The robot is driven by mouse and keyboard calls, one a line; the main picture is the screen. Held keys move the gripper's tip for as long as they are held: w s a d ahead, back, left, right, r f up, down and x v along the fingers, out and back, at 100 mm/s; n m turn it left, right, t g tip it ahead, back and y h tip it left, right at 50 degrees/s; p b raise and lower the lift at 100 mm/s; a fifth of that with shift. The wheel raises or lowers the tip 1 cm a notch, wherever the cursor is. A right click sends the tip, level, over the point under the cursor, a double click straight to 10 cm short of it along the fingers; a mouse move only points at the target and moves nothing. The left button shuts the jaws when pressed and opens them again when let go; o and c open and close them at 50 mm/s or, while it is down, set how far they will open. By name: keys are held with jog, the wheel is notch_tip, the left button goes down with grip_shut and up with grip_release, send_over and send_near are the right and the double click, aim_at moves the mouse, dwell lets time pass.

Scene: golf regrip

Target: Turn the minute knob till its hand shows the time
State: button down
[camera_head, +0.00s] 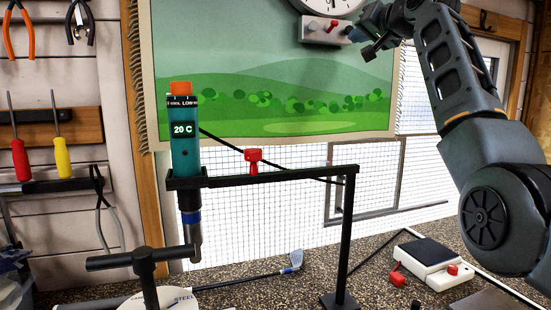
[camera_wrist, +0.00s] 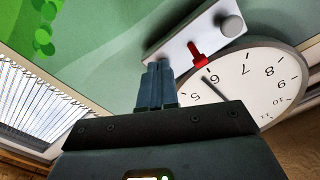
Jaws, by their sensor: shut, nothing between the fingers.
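A round white clock (camera_head: 336,4) is cut off by the top edge in the head view. In the wrist view the clock (camera_wrist: 245,88) shows tilted and partly hidden, with a dark hand (camera_wrist: 212,84) near the 6. Below the clock in the head view is a pale panel (camera_head: 322,37). The panel (camera_wrist: 178,45) bears a grey knob (camera_wrist: 232,24) and a red lever-like knob (camera_wrist: 197,53). My gripper (camera_wrist: 157,68) is shut and empty, its fingertips over the panel's end past the red knob. Whether they touch anything there is unclear. The gripper (camera_head: 362,40) is at the panel's right end.
A green landscape poster (camera_head: 260,110) hangs behind the panel. A white box (camera_head: 430,262) lies on the bench at right. Tools hang at left.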

jog(key=shift+x, duration=1.7)
jog(key=shift+r, duration=0.2)
jog(key=shift+f, duration=0.1)
jog(key=shift+s+a+f+b, duration=0.1)
jog(key=shift+a+f+b, duration=0.05)
jog(key=shift+f+b, duration=0.2)
jog(key=shift+s+f+b, duration=0.1)
jog(key=shift+s+b, duration=0.15)
jog(key=shift+b, duration=0.1)
jog(key=shift+b+v, duration=1.9)
jog(key=shift+v, duration=0.8)
